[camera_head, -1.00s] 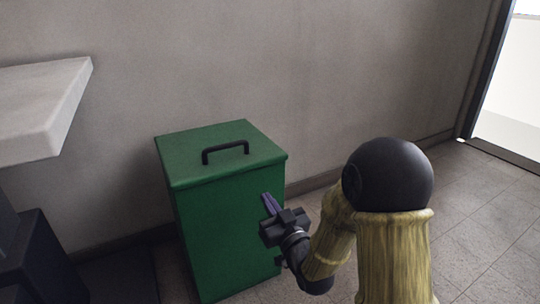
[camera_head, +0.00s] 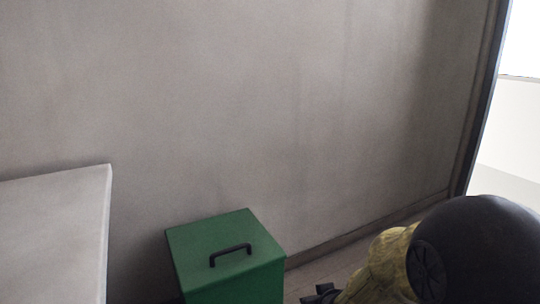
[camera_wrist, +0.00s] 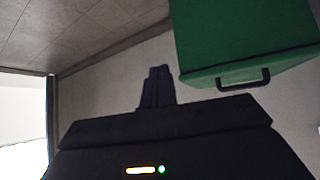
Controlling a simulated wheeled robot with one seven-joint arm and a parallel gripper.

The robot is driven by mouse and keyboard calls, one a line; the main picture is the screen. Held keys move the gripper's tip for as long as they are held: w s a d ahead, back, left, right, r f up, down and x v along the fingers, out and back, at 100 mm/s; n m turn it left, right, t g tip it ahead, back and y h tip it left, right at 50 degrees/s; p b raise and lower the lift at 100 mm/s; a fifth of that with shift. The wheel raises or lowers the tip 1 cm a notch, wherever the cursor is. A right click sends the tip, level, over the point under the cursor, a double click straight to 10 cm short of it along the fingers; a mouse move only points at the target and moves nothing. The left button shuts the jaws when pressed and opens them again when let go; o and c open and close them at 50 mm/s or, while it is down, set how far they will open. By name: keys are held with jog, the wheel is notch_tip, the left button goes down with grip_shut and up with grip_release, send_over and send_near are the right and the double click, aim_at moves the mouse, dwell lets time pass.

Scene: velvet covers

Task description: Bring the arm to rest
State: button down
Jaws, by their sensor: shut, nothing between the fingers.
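My gripper (camera_wrist: 157,88) shows in the wrist view with its two dark fingers together and nothing between them. In the head view only a dark part of my gripper (camera_head: 321,293) shows at the bottom edge, and its fingertips cannot be made out. My arm is folded at the lower right of the head view, partly cut off by the frame. A green bin (camera_head: 228,256) with a closed lid and a black handle stands left of my gripper. The bin also shows in the wrist view (camera_wrist: 240,35), apart from the fingers.
A pale grey slab or counter (camera_head: 55,235) juts in at the lower left. A grey wall (camera_head: 270,110) runs behind the bin. A bright doorway or window opening (camera_head: 510,130) is at the right. Tiled floor (camera_wrist: 75,30) shows in the wrist view.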

jog(key=s+d+r+m+g+h+p, duration=0.1)
jog(key=s+d+r+g+p, duration=0.15)
jog(key=s+r+p, duration=0.3)
jog(key=s+d+r+m+g+p, duration=0.1)
jog(key=s+r+g+p, duration=0.35)
jog(key=s+r, duration=0.2)
notch_tip(320, 180, up, 35)
jog(key=p, duration=3.7)
jog(key=shift+s+d+r+t, duration=0.2)
jog(key=shift+s+t, duration=0.1)
jog(key=shift+t, duration=0.1)
